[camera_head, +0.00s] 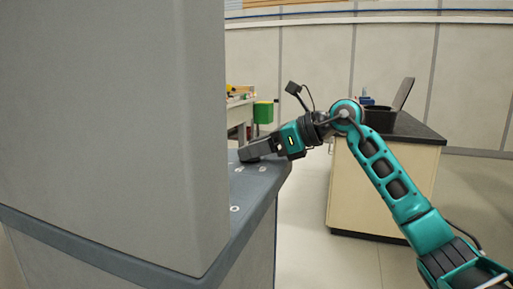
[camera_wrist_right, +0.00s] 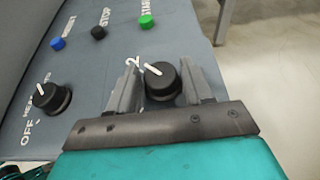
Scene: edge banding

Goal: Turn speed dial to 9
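The control panel (camera_wrist_right: 100,70) is a grey surface at the machine's corner, and it also shows in the head view (camera_head: 262,178). A black dial (camera_wrist_right: 161,82) with a white pointer line sits between the two fingers of my right gripper (camera_wrist_right: 154,88). The fingers stand on either side of it, with a small gap visible on the left; contact on the right is unclear. The pointer slants to the upper left. In the head view my right gripper (camera_head: 246,152) is low over the panel and hides the dial. My left gripper is out of view.
A second black dial (camera_wrist_right: 51,97) labelled OFF lies to the left. Blue (camera_wrist_right: 58,44), black (camera_wrist_right: 98,32) and green (camera_wrist_right: 146,21) buttons line the panel above. A tall grey machine housing (camera_head: 110,120) fills the left of the head view. A cabinet (camera_head: 385,185) stands behind my right arm.

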